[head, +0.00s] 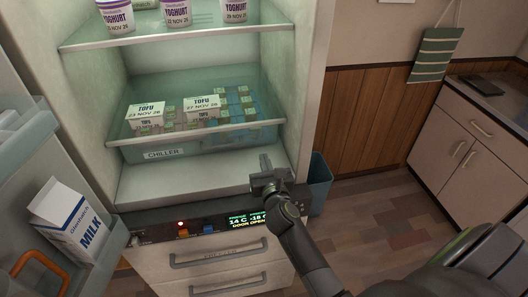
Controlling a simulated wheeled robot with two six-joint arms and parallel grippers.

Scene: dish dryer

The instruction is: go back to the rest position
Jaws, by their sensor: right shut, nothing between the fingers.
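My right gripper (268,172) is shut and empty. It is in front of the open fridge (318,70), over the right end of its bottom ledge, just above the control panel (205,224). My right arm reaches in from the lower right. My left gripper is not in view.
The open fridge door (30,150) is at the left, with a milk carton (68,222) in its rack and an orange handle (38,264) below. Yoghurt pots (176,14) stand higher. A bin (320,182) stands right of the fridge.

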